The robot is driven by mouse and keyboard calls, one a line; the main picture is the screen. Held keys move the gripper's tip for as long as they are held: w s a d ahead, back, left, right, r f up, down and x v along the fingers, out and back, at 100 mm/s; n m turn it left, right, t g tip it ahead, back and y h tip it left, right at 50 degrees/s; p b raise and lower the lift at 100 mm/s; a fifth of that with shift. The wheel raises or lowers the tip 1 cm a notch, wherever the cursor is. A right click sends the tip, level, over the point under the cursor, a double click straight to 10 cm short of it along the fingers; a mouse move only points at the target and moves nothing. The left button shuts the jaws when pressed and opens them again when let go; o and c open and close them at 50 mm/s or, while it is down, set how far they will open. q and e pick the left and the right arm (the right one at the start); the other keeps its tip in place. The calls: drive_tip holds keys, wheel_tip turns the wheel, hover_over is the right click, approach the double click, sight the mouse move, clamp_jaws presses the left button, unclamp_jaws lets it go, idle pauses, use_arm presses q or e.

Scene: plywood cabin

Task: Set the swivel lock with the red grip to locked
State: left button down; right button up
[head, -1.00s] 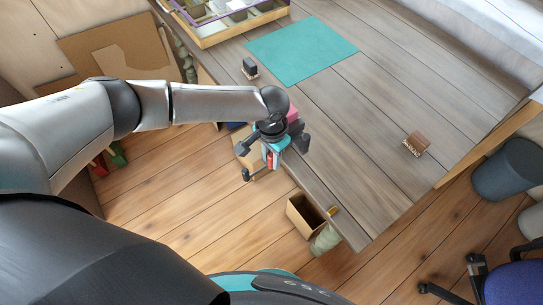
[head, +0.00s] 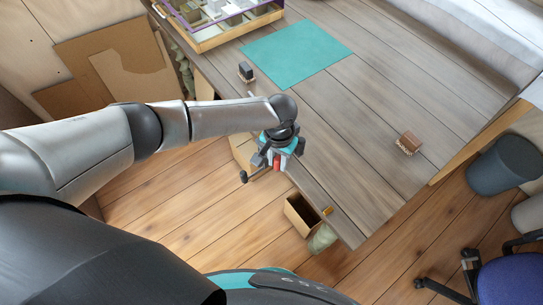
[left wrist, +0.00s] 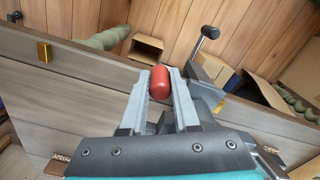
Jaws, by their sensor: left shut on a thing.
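The red grip (left wrist: 160,83) of the swivel lock sits between the two fingers of my left gripper (left wrist: 160,95) in the left wrist view, by the front edge of the workbench. The fingers are shut on it. In the head view my left gripper (head: 277,160) points down at the bench's near edge, with a bit of the red grip (head: 277,164) showing between the fingers. The lock's plate and pivot are hidden, so I cannot tell its setting. My right gripper is in neither view.
The workbench (head: 350,120) has a teal mat (head: 296,53), two brushes (head: 246,72) (head: 408,142) and a divided case (head: 215,38). A yellow piece (head: 327,211) is on the front edge, above an open box (head: 302,215). A black-knobbed metal lever (left wrist: 209,33) stands close to my gripper.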

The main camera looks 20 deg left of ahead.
use_arm(q)
drive_tip(key=shift+w+d, duration=0.1)
drive_tip(key=shift+d, duration=0.05)
drive_tip(key=c, duration=0.7)
unclamp_jaws()
drive_tip(key=shift+o, duration=0.2)
drive_tip(key=shift+r, duration=0.15)
wheel_tip(320, 180, up, 15)
drive_tip(key=p, duration=0.2)
drive_tip(key=shift+p, duration=0.4)
drive_tip(key=shift+c, duration=0.3)
